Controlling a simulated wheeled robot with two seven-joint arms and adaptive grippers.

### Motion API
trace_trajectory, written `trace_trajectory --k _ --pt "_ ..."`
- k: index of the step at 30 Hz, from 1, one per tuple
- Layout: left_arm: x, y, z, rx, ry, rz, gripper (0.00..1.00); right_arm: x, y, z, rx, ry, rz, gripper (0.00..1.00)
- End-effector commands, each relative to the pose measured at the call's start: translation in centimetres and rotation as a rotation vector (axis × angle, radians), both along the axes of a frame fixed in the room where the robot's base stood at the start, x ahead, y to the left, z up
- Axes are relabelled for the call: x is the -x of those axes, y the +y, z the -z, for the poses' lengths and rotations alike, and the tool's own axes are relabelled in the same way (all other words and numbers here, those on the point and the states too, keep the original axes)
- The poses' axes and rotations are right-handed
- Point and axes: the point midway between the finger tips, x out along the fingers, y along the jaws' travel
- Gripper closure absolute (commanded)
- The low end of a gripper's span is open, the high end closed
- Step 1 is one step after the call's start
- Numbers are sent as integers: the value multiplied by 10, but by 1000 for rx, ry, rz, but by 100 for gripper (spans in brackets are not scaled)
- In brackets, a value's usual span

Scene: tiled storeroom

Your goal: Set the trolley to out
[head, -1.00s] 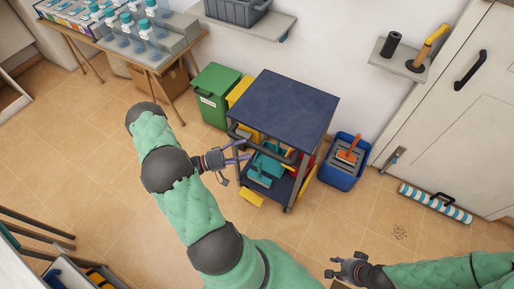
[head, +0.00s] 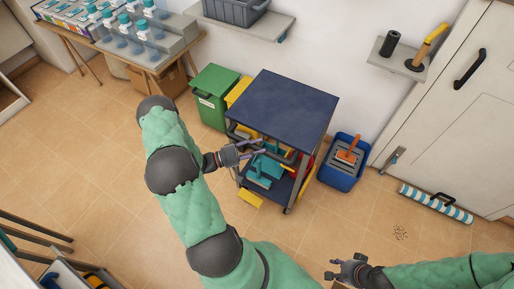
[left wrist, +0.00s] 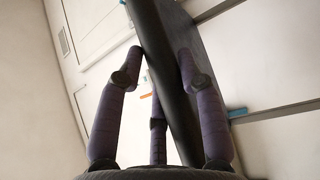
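The trolley (head: 285,105) has a dark blue top and grey posts and stands near the wall in the head view. A dark handle bar (head: 284,158) runs along its near-left side, below the top. My left gripper (head: 264,147) is at this bar with its fingers apart. In the left wrist view a dark bar (left wrist: 165,60) passes between the spread fingers (left wrist: 160,60); I cannot tell whether they touch it. My right gripper (head: 338,272) is low in the head view, away from the trolley, and looks open and empty.
A green bin (head: 213,95) stands left of the trolley and a blue bucket (head: 343,175) right of it. A teal item (head: 262,172) sits on the trolley's lower shelf. A striped roll (head: 436,203) lies by the door. The floor (head: 110,150) toward the left is clear.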

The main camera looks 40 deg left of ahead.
Motion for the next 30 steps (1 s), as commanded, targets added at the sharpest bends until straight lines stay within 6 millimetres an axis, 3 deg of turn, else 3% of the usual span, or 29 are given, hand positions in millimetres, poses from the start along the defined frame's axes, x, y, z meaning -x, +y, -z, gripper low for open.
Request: trace_trajectory --k 8,19,28,29,30 --pt "5 0 0 -2 2 -2 100 0 0 -2 0 0 0 60" --pt "43 -10 1 -4 5 -1 100 0 0 -15 0 0 0 60" --pt "46 -11 2 -5 3 1 100 0 0 -14 0 0 0 60" --pt "46 -11 2 -5 3 2 61 0 0 -14 0 0 0 60" --pt "46 -11 2 -5 3 1 49 0 0 -14 0 0 0 60"
